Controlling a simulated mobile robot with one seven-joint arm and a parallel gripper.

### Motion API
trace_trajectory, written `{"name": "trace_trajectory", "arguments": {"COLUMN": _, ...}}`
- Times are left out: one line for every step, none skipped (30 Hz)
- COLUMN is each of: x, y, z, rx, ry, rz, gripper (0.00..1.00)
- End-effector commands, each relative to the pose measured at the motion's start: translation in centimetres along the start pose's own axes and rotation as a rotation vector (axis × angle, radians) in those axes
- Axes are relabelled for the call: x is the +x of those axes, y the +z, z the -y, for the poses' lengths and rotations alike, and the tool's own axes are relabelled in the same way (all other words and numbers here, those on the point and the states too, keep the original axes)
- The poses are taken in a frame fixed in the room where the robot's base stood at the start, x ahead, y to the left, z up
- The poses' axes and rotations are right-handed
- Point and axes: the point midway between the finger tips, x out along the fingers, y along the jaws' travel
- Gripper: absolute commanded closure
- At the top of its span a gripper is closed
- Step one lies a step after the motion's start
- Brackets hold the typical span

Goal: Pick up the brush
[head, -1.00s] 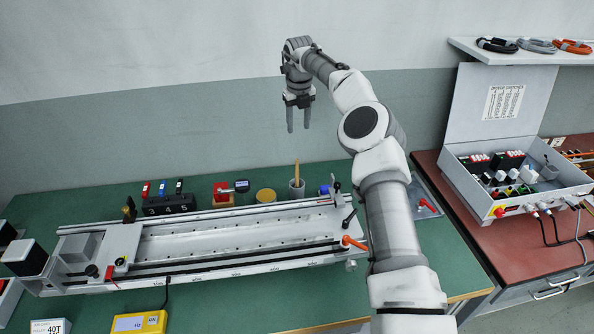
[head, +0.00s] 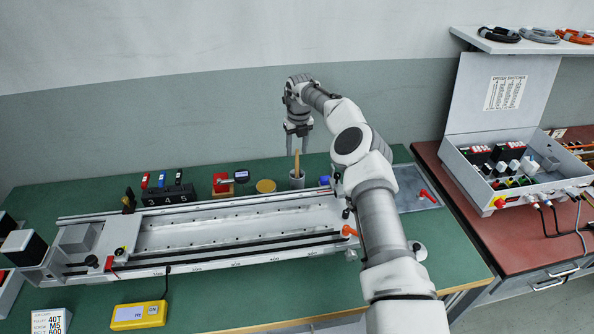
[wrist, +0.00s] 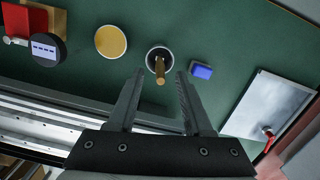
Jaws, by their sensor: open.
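The brush stands upright in a grey cup on the green table, behind the right end of the long rail. Its wooden handle (head: 297,160) sticks up out of the cup (head: 297,180). In the wrist view the brush (wrist: 160,72) points toward the camera from the round cup (wrist: 152,53), and its bristles cannot be made out. My gripper (head: 297,153) is open and empty, pointing down just above the handle. In the wrist view the handle end shows just beyond my gripper's fingertips (wrist: 160,73), roughly midway between them.
A yellow disc (head: 265,186), a dark round gauge (head: 241,176) and a red block (head: 222,184) stand left of the cup. A blue item (head: 324,180) sits close on its right. The long metal rail (head: 225,228) lies in front.

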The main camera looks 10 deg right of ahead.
Motion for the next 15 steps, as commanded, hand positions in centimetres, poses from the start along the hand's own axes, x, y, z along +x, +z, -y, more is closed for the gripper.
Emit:
{"name": "trace_trajectory", "arguments": {"x": 0.7, "y": -0.2, "z": 0.1, "rx": 0.000, "ry": 0.000, "rz": -0.002, "gripper": 0.49}}
{"name": "trace_trajectory", "arguments": {"x": 1.1, "y": -0.3, "z": 0.1, "rx": 0.000, "ry": 0.001, "rz": -0.002, "gripper": 0.49}}
{"name": "trace_trajectory", "arguments": {"x": 1.7, "y": -0.4, "z": 0.1, "rx": 0.001, "ry": 0.001, "rz": -0.004, "gripper": 0.49}}
{"name": "trace_trajectory", "arguments": {"x": 2.2, "y": -0.5, "z": 0.1, "rx": 0.000, "ry": 0.001, "rz": -0.004, "gripper": 0.49}}
{"name": "trace_trajectory", "arguments": {"x": 2.6, "y": -0.6, "z": 0.1, "rx": 0.000, "ry": 0.001, "rz": -0.004, "gripper": 0.49}}
{"name": "trace_trajectory", "arguments": {"x": 3.3, "y": -0.6, "z": 0.0, "rx": 0.001, "ry": 0.001, "rz": -0.003, "gripper": 0.49}}
{"name": "trace_trajectory", "arguments": {"x": 3.7, "y": -0.5, "z": 0.0, "rx": 0.002, "ry": 0.001, "rz": -0.002, "gripper": 0.49}}
{"name": "trace_trajectory", "arguments": {"x": 4.1, "y": -0.5, "z": 0.0, "rx": 0.002, "ry": 0.001, "rz": -0.002, "gripper": 0.49}}
{"name": "trace_trajectory", "arguments": {"x": 4.4, "y": -0.5, "z": 0.0, "rx": 0.002, "ry": 0.001, "rz": -0.001, "gripper": 0.49}}
{"name": "trace_trajectory", "arguments": {"x": 4.6, "y": -0.5, "z": 0.1, "rx": 0.002, "ry": 0.000, "rz": 0.000, "gripper": 0.49}}
{"name": "trace_trajectory", "arguments": {"x": 4.6, "y": -0.5, "z": 0.1, "rx": 0.002, "ry": 0.000, "rz": 0.000, "gripper": 0.49}}
{"name": "trace_trajectory", "arguments": {"x": 4.7, "y": -0.5, "z": 0.1, "rx": 0.002, "ry": 0.000, "rz": 0.001, "gripper": 0.49}}
{"name": "trace_trajectory", "arguments": {"x": 4.6, "y": -0.5, "z": 0.1, "rx": 0.002, "ry": 0.000, "rz": 0.001, "gripper": 0.49}}
{"name": "trace_trajectory", "arguments": {"x": 4.6, "y": -0.5, "z": 0.1, "rx": 0.002, "ry": 0.000, "rz": 0.001, "gripper": 0.49}}
{"name": "trace_trajectory", "arguments": {"x": 4.6, "y": -0.5, "z": 0.1, "rx": 0.002, "ry": 0.000, "rz": 0.001, "gripper": 0.49}}
